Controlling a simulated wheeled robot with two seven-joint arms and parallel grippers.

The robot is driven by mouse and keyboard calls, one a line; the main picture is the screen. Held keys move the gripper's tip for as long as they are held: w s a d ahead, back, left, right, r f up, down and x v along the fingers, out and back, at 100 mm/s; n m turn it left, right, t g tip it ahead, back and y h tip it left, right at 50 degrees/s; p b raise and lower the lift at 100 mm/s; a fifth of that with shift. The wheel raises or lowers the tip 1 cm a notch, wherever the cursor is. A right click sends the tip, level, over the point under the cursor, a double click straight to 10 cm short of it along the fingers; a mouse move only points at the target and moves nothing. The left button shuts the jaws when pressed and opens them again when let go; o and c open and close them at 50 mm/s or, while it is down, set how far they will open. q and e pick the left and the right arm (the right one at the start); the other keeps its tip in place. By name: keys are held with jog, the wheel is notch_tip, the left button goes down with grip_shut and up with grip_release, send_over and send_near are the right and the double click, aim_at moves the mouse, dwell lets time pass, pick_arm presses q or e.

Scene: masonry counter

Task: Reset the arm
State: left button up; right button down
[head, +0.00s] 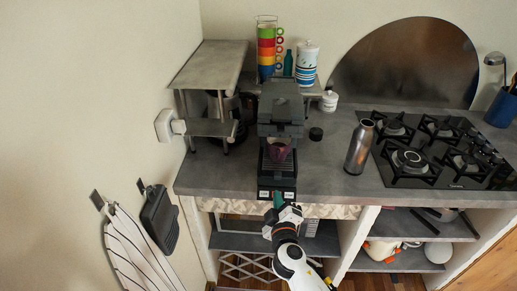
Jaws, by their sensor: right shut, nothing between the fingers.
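My right arm comes in from the bottom of the head view. Its gripper (278,201) is shut and empty, at the front edge of the counter. It is just in front of the base of the dark coffee machine (282,108), overlapping that edge in the picture; I cannot tell whether it touches. A dark purplish mug (278,151) stands in the machine under its spout. My left gripper is not in view.
A metal bottle (359,147) stands on the grey counter (325,177) between the machine and the black gas hob (435,150). A grey raised shelf (208,66) is at the left. Stacked coloured cups (267,45) are behind the machine. Open shelves lie below the counter.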

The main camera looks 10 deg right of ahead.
jog(key=s+d+f+m+g+y+b, duration=0.1)
jog(key=s+f+g, duration=0.3)
jog(key=f, duration=0.6)
jog(key=s+d+f+g, duration=0.1)
jog(key=s+f, duration=0.5)
jog(key=f, duration=0.5)
jog(key=s+d+f+m+g+y+b, duration=0.1)
jog(key=s+f+g, duration=0.3)
jog(key=f, duration=0.6)
jog(key=s+d+f+m+g, duration=0.1)
jog(key=s+f+g, duration=0.1)
jog(key=s+f, duration=0.4)
jog(key=s+d+f+m+g+b, duration=0.1)
jog(key=s+f, duration=0.5)
jog(key=s, duration=1.1)
jog(key=s+d+f+m+g+b, duration=0.1)
jog(key=s+d+f+m+g, duration=0.1)
jog(key=s+f, duration=0.5)
jog(key=s+g, duration=0.1)
jog(key=s, duration=0.3)
jog(key=shift+s+m+g, duration=0.15)
jog(key=shift+m+g, duration=0.15)
jog(key=shift+g, duration=0.1)
